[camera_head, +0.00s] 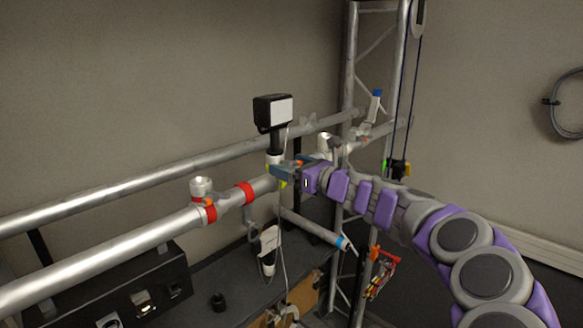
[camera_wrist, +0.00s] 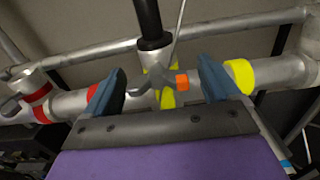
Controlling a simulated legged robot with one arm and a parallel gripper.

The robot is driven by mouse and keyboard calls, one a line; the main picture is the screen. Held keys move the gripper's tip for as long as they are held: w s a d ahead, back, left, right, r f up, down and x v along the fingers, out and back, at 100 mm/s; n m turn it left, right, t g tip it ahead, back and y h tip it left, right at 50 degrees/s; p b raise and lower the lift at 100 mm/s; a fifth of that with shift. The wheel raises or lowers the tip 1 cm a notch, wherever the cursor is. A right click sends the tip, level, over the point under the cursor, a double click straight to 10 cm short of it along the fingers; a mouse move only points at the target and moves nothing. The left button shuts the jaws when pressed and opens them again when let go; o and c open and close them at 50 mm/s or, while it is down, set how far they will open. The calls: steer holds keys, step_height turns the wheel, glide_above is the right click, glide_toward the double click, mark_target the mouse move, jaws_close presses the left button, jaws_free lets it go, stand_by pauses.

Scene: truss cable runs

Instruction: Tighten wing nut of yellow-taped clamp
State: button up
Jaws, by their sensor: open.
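The yellow-taped clamp (camera_wrist: 163,78) sits on the front truss tube, with a black post rising from it. Its wing nut (camera_wrist: 158,84) is grey, with an orange tip (camera_wrist: 182,80), and shows between my fingers in the wrist view. My gripper (camera_wrist: 160,88) is open, with one blue-grey finger on each side of the wing nut. I cannot tell whether either finger touches it. In the head view my gripper (camera_head: 285,170) is at the clamp from the right and hides most of it; a bit of yellow tape (camera_head: 283,184) shows below.
A red-taped clamp (camera_head: 202,198) is on the same tube to the left. A black box light (camera_head: 273,112) stands on the post above my gripper. A thin cable (camera_head: 281,235) hangs below. A vertical truss (camera_head: 350,60) stands behind, and a dark bench (camera_head: 205,295) lies below.

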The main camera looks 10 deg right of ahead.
steer(key=shift+s, duration=0.1)
steer(key=b+v, duration=0.2)
steer(key=v, duration=1.5)
steer(key=shift+d+b, duration=0.15)
steer(key=shift+b, duration=0.25)
steer(key=s+a+f+n+g+b, duration=0.4)
steer(key=a+f+n, duration=0.2)
steer(key=a+f, duration=0.15)
steer(key=s+a+f+n+g+b, duration=0.35)
steer(key=s+a+f+n, duration=0.2)
steer(key=a, duration=0.35)
steer(key=s+a+f+n+g+h+b, duration=0.1)
steer(key=s+a+f+n+g+b, duration=0.15)
steer(key=s+f, duration=0.35)
steer(key=s+a+f+n+g+h+b, duration=0.1)
steer(key=s+a+f+n+b, duration=0.25)
steer(key=f, duration=0.55)
steer(key=s+d+f+n+g+h+b, duration=0.2)
steer(key=s+d+f+n+h+b, duration=0.2)
steer(key=s+f, duration=0.6)
steer(key=s+d+f+n+g+h+b, duration=0.3)
steer(key=s+d+f+n+b, duration=0.4)
steer(key=f, duration=0.6)
steer(key=s+d+h, duration=0.1)
steer(key=s, duration=0.1)
steer(key=shift+s+h, duration=0.3)
steer(key=shift+s, duration=0.05)
